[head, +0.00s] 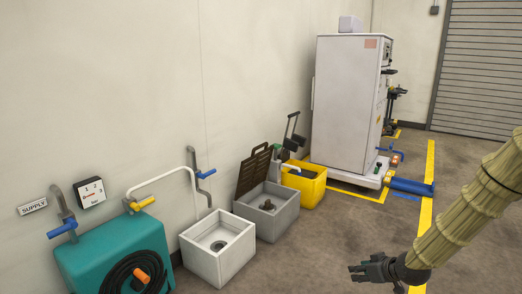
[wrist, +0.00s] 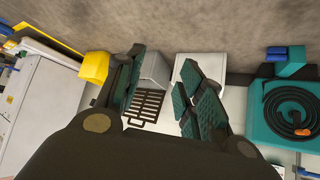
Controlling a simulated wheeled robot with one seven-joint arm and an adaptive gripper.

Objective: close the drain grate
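The drain grate (head: 253,171) is a dark brown slatted panel. It stands raised, leaning near the wall at the back of the grey basin (head: 283,224), so it is open. A brown fitting (head: 267,205) shows inside that basin. In the wrist view the grate (wrist: 150,105) appears between my fingers, beside the grey basin (wrist: 155,68). My gripper (head: 358,271) is in front of the basins, to the right and well apart from the grate. In the wrist view my gripper (wrist: 163,68) has its fingers spread, with nothing held between them.
A white basin (head: 220,252) stands left of the grey one, and a yellow bin (head: 305,190) right of it. A teal hose unit (head: 110,250) is at the left. A white cabinet (head: 345,100) stands behind. Floor between my gripper and the basins is clear.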

